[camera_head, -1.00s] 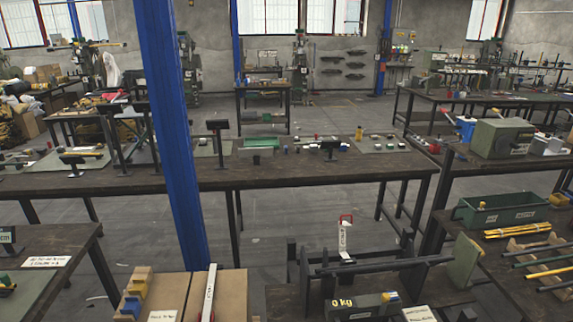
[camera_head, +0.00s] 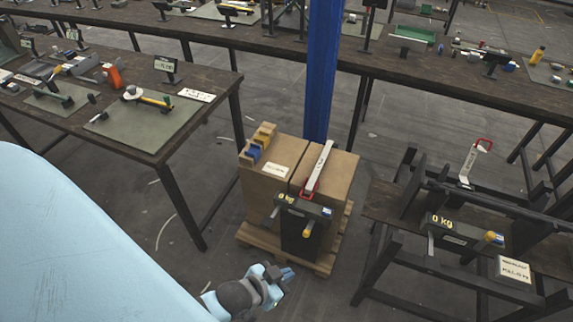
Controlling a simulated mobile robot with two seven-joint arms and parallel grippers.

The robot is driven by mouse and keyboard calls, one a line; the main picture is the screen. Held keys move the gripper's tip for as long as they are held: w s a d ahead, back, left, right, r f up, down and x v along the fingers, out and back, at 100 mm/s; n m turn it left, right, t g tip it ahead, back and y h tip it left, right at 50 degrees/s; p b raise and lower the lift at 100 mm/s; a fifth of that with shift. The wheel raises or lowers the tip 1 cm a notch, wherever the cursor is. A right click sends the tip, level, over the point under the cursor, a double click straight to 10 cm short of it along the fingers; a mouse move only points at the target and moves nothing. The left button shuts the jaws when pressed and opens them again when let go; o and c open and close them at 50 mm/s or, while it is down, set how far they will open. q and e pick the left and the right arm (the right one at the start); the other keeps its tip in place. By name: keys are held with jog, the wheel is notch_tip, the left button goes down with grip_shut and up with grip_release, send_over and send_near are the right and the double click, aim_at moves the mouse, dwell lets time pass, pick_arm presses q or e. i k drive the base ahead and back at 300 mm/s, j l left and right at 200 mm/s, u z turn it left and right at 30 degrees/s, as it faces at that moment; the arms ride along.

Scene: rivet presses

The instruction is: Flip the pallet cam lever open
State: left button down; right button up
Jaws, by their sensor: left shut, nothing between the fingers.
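A wooden pallet (camera_head: 322,268) on the floor carries cardboard boxes (camera_head: 340,180). A long white lever (camera_head: 320,163) with a red part at its near end lies slanted along the box tops. Below it, a dark unit (camera_head: 300,235) on the near face has a small display, a dark handle and a yellow knob. My left gripper (camera_head: 288,273) is shut and empty, low in front of the pallet, left of the dark unit and apart from the lever. My light blue left arm fills the lower left. My right gripper is not in view.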

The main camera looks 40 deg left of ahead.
aim_at(306, 233)
jog(key=u, duration=0.9)
